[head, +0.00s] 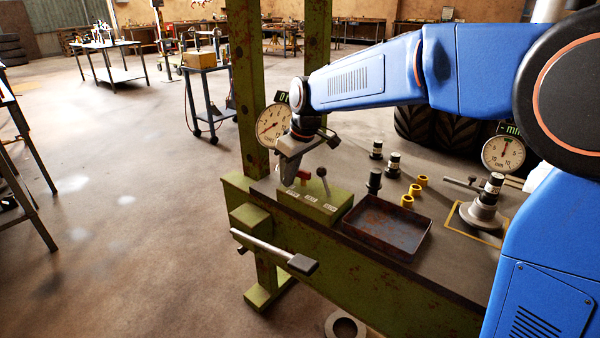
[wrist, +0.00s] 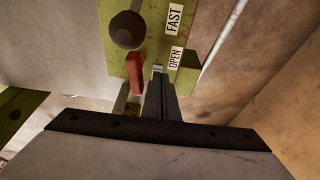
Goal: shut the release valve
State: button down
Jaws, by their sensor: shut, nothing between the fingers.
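A green control box (head: 318,208) with white labels stands on the bench's near left end. It carries a red handle (head: 304,175) and a lever with a black ball knob (head: 322,172). In the wrist view the red handle (wrist: 135,72) lies just left of my fingers, and the black knob (wrist: 127,30) is beyond it. Labels FAST and OPEN show to the right; a third label is partly hidden by my fingertips. My gripper (wrist: 159,82) is shut and empty, pointing down over the box. Whether it touches the red handle I cannot tell. It also shows in the head view (head: 290,180).
A rusty tray (head: 386,226), yellow rings (head: 414,190) and dark cylinders (head: 393,164) are on the bench right of the box. A round gauge (head: 273,125) is by the green post (head: 250,80). A pump bar (head: 270,248) sticks out in front.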

jog(key=shift+w+d, duration=0.15)
jog(key=shift+w+r, duration=0.1)
jog(key=shift+w, duration=0.35)
jog(key=shift+s, duration=0.55)
notch_tip(320, 180, up, 6)
dwell(0.7)
